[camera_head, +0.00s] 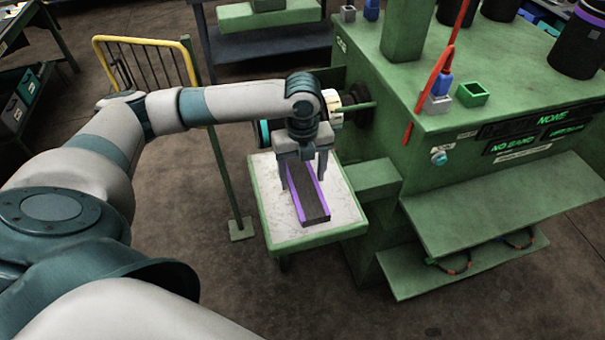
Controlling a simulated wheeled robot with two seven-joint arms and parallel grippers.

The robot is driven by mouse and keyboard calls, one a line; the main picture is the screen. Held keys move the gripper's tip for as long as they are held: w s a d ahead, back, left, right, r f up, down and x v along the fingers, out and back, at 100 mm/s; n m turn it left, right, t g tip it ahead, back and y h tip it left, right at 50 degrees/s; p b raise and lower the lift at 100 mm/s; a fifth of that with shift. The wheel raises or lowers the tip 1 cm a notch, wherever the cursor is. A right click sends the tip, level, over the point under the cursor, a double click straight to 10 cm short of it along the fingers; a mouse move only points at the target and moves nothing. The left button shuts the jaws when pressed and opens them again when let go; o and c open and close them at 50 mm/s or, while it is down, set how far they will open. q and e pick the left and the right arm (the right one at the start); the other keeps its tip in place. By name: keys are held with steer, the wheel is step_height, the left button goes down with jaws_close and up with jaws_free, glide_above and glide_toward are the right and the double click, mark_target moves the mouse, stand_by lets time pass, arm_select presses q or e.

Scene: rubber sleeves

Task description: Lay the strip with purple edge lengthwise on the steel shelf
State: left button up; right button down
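The strip with purple edge (311,205) is a dark, long block with purple along its long sides. It lies on the pale speckled top of a small green-rimmed stand (266,213), which may be the steel shelf. Its long side runs from the back toward the front right. My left gripper (303,182) points down over the far part of the strip, with one finger on each side. The fingers are wide apart, and a small gap shows beside the left finger. The strip's far end is partly hidden by the gripper. My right gripper is not in view.
A green machine (450,130) stands right of the stand, with two sloping green shelves (510,200) on its front. A red lever (440,65) and small cups are on its top. A yellow-railed barrier (145,62) stands at the back left. Floor is clear in front.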

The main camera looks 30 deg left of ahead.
arm_select(q)
steer(key=shift+o, duration=0.6)
steer(key=shift+r, duration=0.1)
steer(key=shift+r, duration=0.5)
step_height(320, 180, up, 16)
steer(key=b, duration=0.4)
steer(key=shift+r, duration=0.1)
